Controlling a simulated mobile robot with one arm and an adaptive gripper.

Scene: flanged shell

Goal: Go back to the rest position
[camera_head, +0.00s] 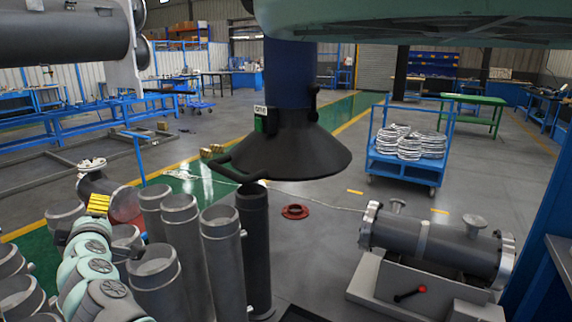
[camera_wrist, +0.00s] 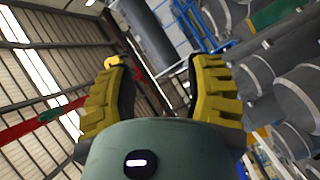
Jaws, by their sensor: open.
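My gripper (camera_head: 98,204) shows small at the lower left of the head view, at the end of my mint-green arm, with yellow fingers. It is close to the upright grey pipes, and I cannot tell whether it touches any. In the wrist view my gripper (camera_wrist: 158,78) has its two yellow padded fingers spread apart, with nothing between them. A flanged grey shell (camera_head: 440,248) lies level on a grey stand at the right of the head view, well apart from my gripper.
Several upright grey pipes (camera_head: 181,240) crowd around my arm; they also show in the wrist view (camera_wrist: 300,95). A dark cone (camera_head: 290,150) hangs at centre. A blue cart (camera_head: 405,170) holds coiled hoses. A red ring (camera_head: 295,211) lies on open floor.

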